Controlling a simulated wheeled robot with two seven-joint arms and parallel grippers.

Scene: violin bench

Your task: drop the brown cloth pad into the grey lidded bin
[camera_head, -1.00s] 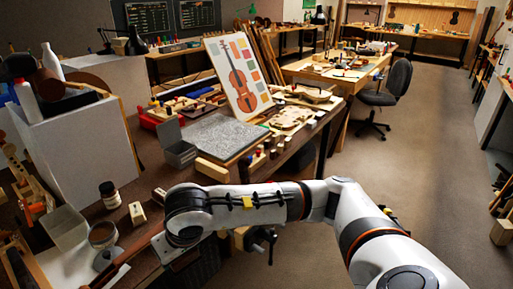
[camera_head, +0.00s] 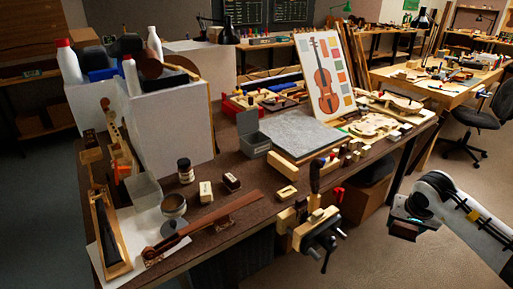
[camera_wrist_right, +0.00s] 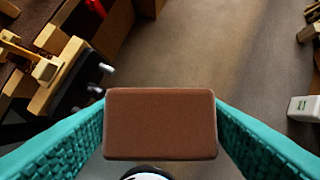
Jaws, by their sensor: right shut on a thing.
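The brown cloth pad (camera_wrist_right: 160,124) is a rounded brown block between the teal fingers of my right gripper (camera_wrist_right: 160,112) in the right wrist view. The gripper is shut on it. In the head view my right gripper (camera_head: 404,226) hangs over the floor, right of the bench's front edge, with a dark reddish bit of the pad below it. The grey lidded bin (camera_head: 256,146) stands on the bench left of the grey slab, its lid (camera_head: 247,122) raised upright. The bin's inside is mostly hidden. My left gripper is not in view.
A vise (camera_head: 318,228) with clamps juts from the bench's front edge, between my right gripper and the bin.

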